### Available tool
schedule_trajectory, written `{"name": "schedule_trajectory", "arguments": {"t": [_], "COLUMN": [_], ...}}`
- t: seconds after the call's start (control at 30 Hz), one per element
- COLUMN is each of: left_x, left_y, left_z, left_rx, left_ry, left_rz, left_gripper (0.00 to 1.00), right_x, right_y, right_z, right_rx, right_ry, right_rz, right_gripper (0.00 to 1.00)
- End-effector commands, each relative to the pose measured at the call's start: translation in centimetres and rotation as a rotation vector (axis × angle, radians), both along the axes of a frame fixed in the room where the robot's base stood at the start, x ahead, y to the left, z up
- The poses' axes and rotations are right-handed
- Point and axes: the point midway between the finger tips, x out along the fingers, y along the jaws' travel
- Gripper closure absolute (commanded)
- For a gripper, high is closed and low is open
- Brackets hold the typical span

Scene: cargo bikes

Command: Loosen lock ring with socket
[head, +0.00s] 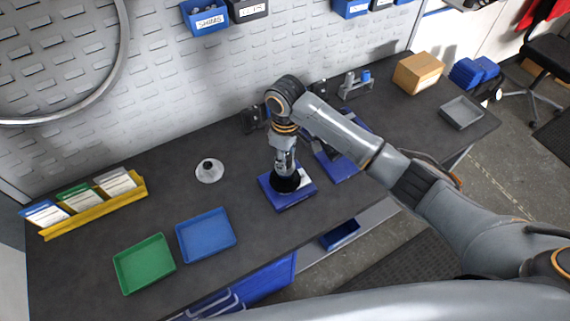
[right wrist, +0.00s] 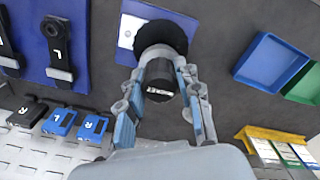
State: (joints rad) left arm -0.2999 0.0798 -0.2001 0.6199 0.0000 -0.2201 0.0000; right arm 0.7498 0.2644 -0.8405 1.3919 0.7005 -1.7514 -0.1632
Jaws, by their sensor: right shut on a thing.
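My right gripper (head: 286,163) reaches down over a small blue stand (head: 296,201) near the front of the bench. The socket points at a round black part (right wrist: 160,34) on the blue stand (right wrist: 127,28). Whether they touch or are apart I cannot tell. No separate lock ring can be made out. A silver flanged disc (head: 209,172) lies on the bench to the left. My left gripper is not in view.
A blue tray (head: 206,235) and a green tray (head: 145,264) lie at the front left, by a yellow card rack (head: 95,206). A cardboard box (head: 418,73) stands farther right.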

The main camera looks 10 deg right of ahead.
Motion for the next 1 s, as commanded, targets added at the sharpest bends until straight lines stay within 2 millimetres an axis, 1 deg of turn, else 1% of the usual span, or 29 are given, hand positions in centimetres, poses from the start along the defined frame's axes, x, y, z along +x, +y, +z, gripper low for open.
{"name": "schedule_trajectory", "arguments": {"t": [0.37,1.0], "left_x": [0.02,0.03], "left_y": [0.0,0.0], "left_z": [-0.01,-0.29], "left_rx": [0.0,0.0], "left_ry": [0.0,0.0], "left_rz": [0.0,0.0], "left_gripper": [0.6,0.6], "right_x": [0.0,-0.01], "right_y": [0.01,0.02], "right_z": [-0.02,-0.95], "right_rx": [0.0,0.0], "right_ry": [0.0,0.0], "right_rz": [0.001,0.002], "right_gripper": [1.0,1.0]}}
